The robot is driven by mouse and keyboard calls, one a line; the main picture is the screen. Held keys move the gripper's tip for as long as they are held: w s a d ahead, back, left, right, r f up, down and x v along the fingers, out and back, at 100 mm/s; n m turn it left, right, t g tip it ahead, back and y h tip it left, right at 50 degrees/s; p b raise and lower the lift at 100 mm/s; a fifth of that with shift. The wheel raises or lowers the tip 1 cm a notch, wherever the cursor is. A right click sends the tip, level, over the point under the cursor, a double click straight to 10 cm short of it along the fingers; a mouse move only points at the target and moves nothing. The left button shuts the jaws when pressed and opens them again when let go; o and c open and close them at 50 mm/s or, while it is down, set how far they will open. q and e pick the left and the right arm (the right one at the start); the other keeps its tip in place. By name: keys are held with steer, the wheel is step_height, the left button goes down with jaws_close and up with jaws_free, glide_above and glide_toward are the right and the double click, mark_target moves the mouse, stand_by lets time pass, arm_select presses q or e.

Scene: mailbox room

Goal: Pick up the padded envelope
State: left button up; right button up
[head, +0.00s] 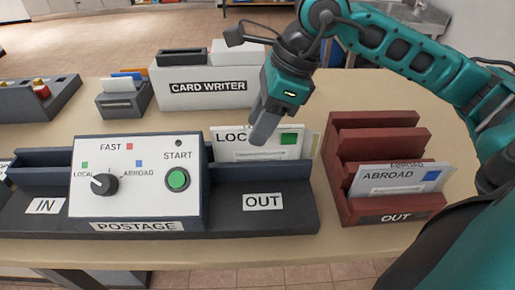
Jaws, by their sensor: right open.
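A white envelope (258,153) marked "LOC…" with a green square stands upright in the OUT slot of the postage machine (137,170). A pale edge shows behind its right side; I cannot tell whether it belongs to it. I cannot tell whether this is the padded envelope. My right gripper (264,128) points down at its upper middle, open, with its fingers covering part of the lettering. I cannot tell if the fingers touch it. Another envelope (400,179), marked "ABROAD" with a blue square, leans in the red OUT rack (345,140). My left gripper is not in view.
A white card writer (205,88) stands behind the postage machine. A small grey box (125,103) with cards and a grey tray (30,103) are at the back left. Bare table (380,98) lies behind the red rack.

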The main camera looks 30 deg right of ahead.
mark_target(257, 150)
steer(key=shift+x, duration=1.75)
steer(key=shift+d+f+b, duration=0.1)
steer(key=shift+f+b, duration=0.05)
steer(key=shift+b, duration=0.15)
jaws_close()
